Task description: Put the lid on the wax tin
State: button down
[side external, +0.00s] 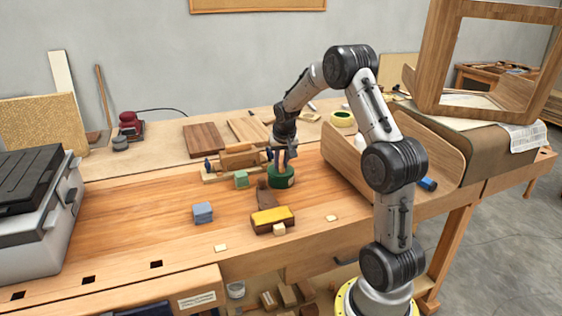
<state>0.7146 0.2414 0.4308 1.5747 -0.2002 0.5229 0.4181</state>
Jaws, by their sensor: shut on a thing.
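The round green wax tin (281,178) stands on the wooden bench, near the middle of the view. My gripper (284,161) points down directly over it, with its fingers at the tin's top. The fingers are shut on what appears to be the lid, which is small and largely hidden by them. I cannot tell whether the lid is seated on the tin or just above it.
A yellow-topped wooden block (272,217) and a dark brown piece (266,195) lie in front of the tin. A curved wooden panel (345,163) stands right.

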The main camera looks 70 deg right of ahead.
jog(key=shift+f, duration=0.2)
dwell(0.6)
jog(key=shift+c, duration=1.5)
grip_release()
jog(key=shift+r, duration=4)
